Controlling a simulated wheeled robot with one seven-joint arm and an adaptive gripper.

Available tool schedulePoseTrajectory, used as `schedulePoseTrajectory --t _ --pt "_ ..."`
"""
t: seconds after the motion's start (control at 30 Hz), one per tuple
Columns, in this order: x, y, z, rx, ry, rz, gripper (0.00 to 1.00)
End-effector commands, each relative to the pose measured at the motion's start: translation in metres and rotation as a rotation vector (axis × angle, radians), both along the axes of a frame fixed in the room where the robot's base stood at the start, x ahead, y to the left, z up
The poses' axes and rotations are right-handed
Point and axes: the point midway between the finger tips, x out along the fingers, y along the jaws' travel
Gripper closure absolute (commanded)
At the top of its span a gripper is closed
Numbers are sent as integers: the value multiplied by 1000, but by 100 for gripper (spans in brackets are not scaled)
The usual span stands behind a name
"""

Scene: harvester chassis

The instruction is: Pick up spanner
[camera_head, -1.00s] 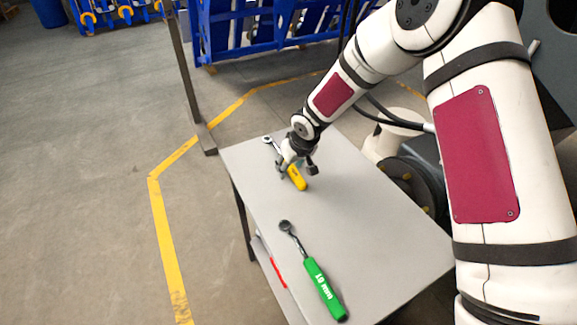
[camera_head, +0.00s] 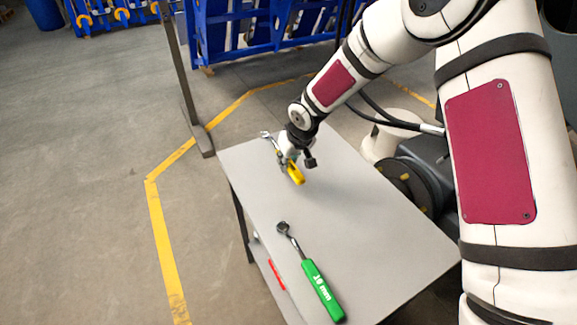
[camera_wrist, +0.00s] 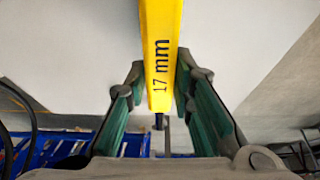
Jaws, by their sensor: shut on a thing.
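The spanner has a yellow handle (camera_head: 296,174) marked 17 mm and a silver head (camera_head: 266,135) that points to the far left. It is over the far end of the grey table. My gripper (camera_head: 287,160) is shut on it, near the middle of the tool, and seems to hold it slightly above the tabletop. In the wrist view, the yellow handle (camera_wrist: 162,50) runs between the two green-padded fingers of my gripper (camera_wrist: 160,86). My gripper hides part of the spanner in the head view.
A green-handled ratchet (camera_head: 321,288) lies on the near part of the table (camera_head: 370,225). A red tool (camera_head: 277,275) is on the lower shelf. A metal post (camera_head: 187,100) stands beyond the left corner, with blue racks (camera_head: 250,40) behind. The middle of the tabletop is clear.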

Motion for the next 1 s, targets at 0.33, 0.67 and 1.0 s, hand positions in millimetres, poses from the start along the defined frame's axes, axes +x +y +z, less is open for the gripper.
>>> schedulePoseTrajectory --t 0.33,0.67,1.0 --pt "-60 -34 15 -1 -1 1 100" --pt "-116 -65 20 0 -1 0 100" --pt "-138 -78 23 0 -2 1 100"
